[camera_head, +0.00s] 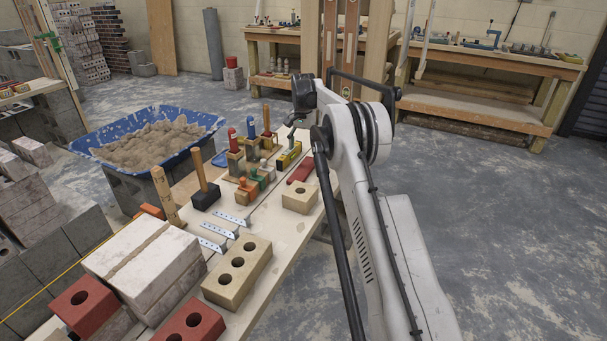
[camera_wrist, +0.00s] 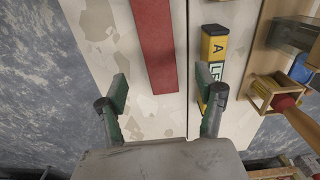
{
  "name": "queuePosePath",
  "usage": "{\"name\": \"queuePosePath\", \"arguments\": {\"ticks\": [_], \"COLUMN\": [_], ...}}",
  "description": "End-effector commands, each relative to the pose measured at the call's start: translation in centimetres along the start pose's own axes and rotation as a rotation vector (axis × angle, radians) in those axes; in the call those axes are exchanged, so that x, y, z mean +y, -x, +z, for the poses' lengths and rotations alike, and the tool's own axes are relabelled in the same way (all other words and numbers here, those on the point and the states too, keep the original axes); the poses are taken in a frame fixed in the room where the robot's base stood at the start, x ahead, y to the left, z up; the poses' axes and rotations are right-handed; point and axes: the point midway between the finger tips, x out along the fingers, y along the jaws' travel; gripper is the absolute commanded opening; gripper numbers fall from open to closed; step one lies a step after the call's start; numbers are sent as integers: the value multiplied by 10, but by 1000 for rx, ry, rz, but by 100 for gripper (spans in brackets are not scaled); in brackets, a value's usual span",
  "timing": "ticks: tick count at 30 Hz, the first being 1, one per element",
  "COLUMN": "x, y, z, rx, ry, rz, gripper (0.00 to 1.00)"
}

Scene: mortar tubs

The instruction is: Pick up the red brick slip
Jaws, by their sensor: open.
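The red brick slip (camera_wrist: 153,42) is a long flat red strip lying on the pale, stained board. In the wrist view it runs from the top edge down to near the middle, its near end between my fingertips in the picture. In the head view it shows as a red bar (camera_head: 301,168) behind the tan single-hole block. My gripper (camera_wrist: 160,88) is open and empty, one finger to each side of the slip's near end. I cannot tell the exact height above it.
A tan block (camera_head: 299,197) sits in front of the slip. The floor (camera_head: 500,190) right of the bench is clear.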

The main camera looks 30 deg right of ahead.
Motion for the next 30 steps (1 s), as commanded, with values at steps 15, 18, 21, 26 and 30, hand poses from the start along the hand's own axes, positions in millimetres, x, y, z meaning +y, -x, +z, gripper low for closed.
{"name": "queuePosePath", "arguments": {"ticks": [15, 18, 21, 26, 30], "x": [0, 1, 2, 2, 2], "y": [-49, -62, -77, -92, -92], "z": [1, 2, 3, 3, 3], "rx": [0, 0, 0, 0, 0], "ry": [1, 1, 1, 1, 1], "rz": [0, 0, 0, 0, 0], "gripper": [67, 67, 67, 67, 67]}}
